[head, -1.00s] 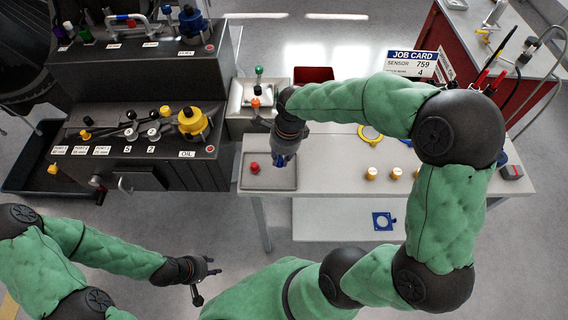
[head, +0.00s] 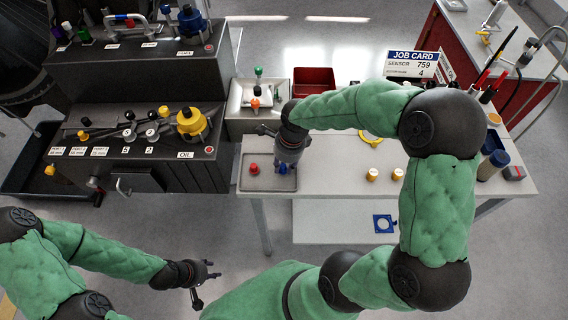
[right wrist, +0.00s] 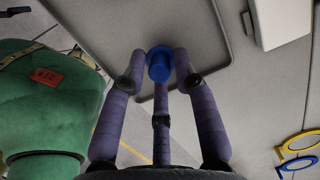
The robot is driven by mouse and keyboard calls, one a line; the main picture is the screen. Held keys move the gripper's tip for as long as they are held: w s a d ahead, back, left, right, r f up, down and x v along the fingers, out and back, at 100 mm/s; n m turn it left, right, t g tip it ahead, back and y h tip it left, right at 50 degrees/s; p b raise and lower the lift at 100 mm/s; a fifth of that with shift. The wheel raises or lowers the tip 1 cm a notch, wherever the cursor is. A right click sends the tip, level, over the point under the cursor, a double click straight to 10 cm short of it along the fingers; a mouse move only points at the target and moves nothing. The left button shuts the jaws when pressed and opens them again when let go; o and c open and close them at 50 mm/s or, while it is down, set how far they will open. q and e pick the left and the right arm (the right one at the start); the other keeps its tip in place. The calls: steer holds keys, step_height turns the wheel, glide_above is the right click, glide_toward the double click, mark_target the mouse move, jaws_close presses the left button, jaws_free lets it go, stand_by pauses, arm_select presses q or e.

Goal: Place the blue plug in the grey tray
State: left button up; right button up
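The blue plug (right wrist: 159,63) sits between the fingertips of my right gripper (right wrist: 160,66) in the right wrist view, with fingers close against it on both sides and a third finger below. In the head view my right gripper (head: 287,163) points down over the right part of the grey tray (head: 248,186), and a little blue of the plug shows at its fingertips. Whether the plug touches the tray floor is hard to tell. A red plug (head: 254,168) stands in the tray's left part. My left gripper (head: 205,282) is open and empty, away from the table, at lower left.
Two yellow-and-white plugs (head: 372,174) stand on the table right of the tray. A red bin (head: 314,79) and a light tray (head: 247,95) with small plugs are behind. A dark console (head: 140,150) stands at left. A blue square piece (head: 384,223) lies on the lower shelf.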

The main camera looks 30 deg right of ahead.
stand_by(0.3)
steer(key=shift+r, duration=0.2)
step_height(320, 180, up, 12)
steer(key=s+d+p, duration=0.1)
steer(key=p, duration=0.1)
steer(key=shift+d+p, duration=0.15)
steer(key=shift+p, duration=0.2)
